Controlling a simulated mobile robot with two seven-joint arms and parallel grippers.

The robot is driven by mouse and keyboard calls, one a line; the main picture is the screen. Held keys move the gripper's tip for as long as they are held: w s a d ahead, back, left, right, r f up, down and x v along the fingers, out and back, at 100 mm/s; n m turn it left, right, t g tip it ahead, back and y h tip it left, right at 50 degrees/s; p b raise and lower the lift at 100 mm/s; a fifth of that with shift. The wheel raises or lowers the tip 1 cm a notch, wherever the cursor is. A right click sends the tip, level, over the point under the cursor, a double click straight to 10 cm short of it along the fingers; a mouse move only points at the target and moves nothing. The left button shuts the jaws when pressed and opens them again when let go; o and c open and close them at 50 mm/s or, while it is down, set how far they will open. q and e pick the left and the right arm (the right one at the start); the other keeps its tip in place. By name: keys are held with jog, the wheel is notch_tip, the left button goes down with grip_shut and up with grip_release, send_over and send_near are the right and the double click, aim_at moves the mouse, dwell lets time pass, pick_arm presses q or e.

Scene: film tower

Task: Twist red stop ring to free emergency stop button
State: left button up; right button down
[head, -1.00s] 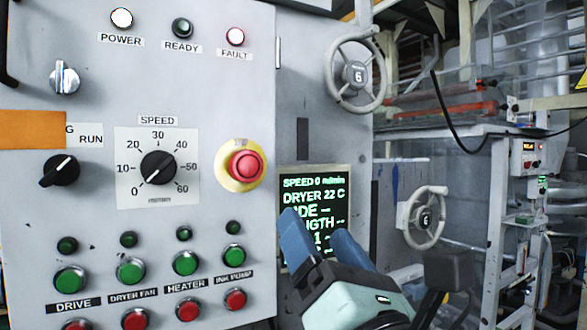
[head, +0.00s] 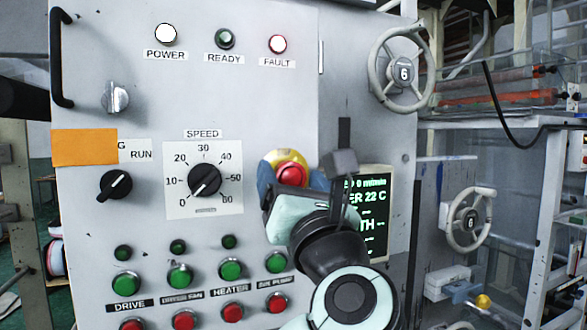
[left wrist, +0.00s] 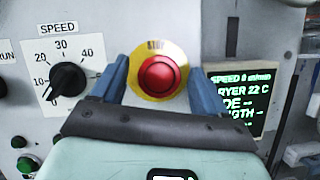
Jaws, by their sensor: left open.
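The red emergency stop button (head: 291,174) sits on a yellow disc (head: 287,156) on the grey control panel, right of the speed dial. In the left wrist view the red button (left wrist: 159,76) and its yellow disc marked STOP (left wrist: 172,49) show whole. My left gripper (head: 292,176) is in front of the button, its blue fingers open to the left and right of it. In the left wrist view the fingers of the left gripper (left wrist: 159,84) flank the disc, with gaps to the button. Whether they touch the disc I cannot tell. My right gripper is not in view.
The speed dial (head: 204,181) is left of the button, and the green-text display (head: 375,215) is right of it. Green buttons (head: 231,268) and red buttons (head: 233,312) line the panel below. An orange tag (head: 84,147) hangs at the left. A handwheel (head: 402,70) is at upper right.

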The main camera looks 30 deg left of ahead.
pick_arm(q)
jog(key=shift+w+a, duration=0.2)
jog(key=shift+s, duration=0.1)
jog(key=c, duration=1.1)
jog(key=shift+o, duration=0.2)
